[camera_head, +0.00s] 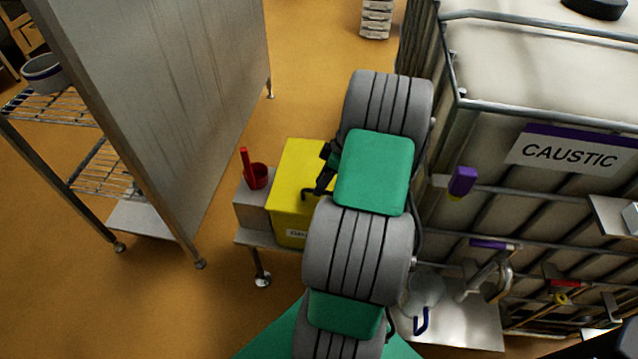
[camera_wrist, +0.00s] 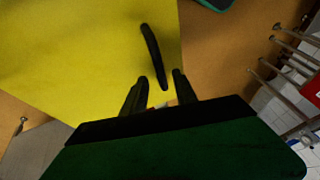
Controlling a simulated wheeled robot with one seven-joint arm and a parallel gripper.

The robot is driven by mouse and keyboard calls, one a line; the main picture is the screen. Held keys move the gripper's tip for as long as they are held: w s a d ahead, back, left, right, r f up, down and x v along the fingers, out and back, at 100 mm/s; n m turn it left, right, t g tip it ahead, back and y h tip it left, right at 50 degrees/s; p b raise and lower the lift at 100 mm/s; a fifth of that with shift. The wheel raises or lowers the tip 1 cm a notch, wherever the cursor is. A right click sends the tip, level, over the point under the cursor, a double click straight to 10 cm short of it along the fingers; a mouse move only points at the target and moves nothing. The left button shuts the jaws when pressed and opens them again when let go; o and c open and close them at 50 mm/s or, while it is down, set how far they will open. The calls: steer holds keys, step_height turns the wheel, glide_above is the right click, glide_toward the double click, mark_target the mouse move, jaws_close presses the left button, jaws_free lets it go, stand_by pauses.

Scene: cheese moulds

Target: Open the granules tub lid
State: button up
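The granules tub (camera_head: 287,225) is yellow, with a partly hidden label on its front. It stands on a low metal stand, partly covered by my arm. Its yellow lid (camera_head: 303,155) looks closed; it fills the upper left of the wrist view (camera_wrist: 75,50). A black curved handle (camera_wrist: 152,50) shows over the lid's right part. My gripper (camera_wrist: 160,77) is open, its two dark fingers apart, with the handle's near end between or just beyond the tips. I cannot tell whether they touch. In the head view my gripper (camera_head: 323,172) is over the lid's right side.
A red scoop (camera_head: 256,175) stands in a grey holder left of the tub. A tall grey panel (camera_head: 165,90) and wire shelves (camera_head: 100,170) stand further left. A caged caustic tank (camera_head: 520,190) with pipes and valves stands close on the right.

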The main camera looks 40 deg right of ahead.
steer(key=shift+a+f, duration=0.25)
steer(key=shift+c, duration=0.2)
jaws_close()
steer(key=shift+d, duration=0.1)
stand_by(1.0)
